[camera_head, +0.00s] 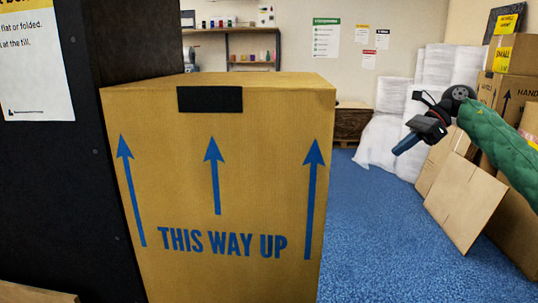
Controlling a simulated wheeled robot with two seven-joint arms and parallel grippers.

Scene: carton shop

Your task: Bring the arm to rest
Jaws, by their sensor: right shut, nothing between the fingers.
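My right gripper (407,144) is at the right of the head view, at the end of my green-sleeved right arm (500,150). It is raised in the air above the blue floor, its fingers pointing left and down. It is shut and holds nothing. It is clear of the big carton to its left. My left gripper is not in view.
A large brown carton (225,180) marked "THIS WAY UP" stands close in front, beside a dark panel (105,160). Stacked cartons and a flat board (466,203) lean at the right, near white wrapped stacks (385,135). Blue floor (380,240) is open between.

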